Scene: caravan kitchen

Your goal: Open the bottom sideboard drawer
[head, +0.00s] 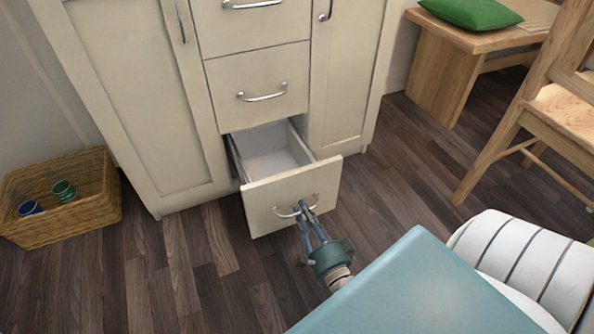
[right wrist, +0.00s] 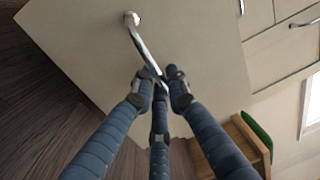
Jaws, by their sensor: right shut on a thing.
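The bottom sideboard drawer (head: 282,200) is pulled out from the cream sideboard, and its pale, empty-looking inside shows in the head view. Its curved metal handle (head: 286,213) is on the drawer front; it also shows in the right wrist view (right wrist: 136,38). My right gripper (head: 304,208) is at the right part of this handle. In the right wrist view its fingers (right wrist: 162,82) are closed around the handle bar. My left gripper is not in either view.
A wicker basket (head: 88,217) with a blue and a green cup stands on the floor at the left. A wooden bench (head: 446,70) with a green cushion (head: 470,11) and a wooden chair (head: 545,105) stand at the right. The dark wood floor before the drawer is mostly clear.

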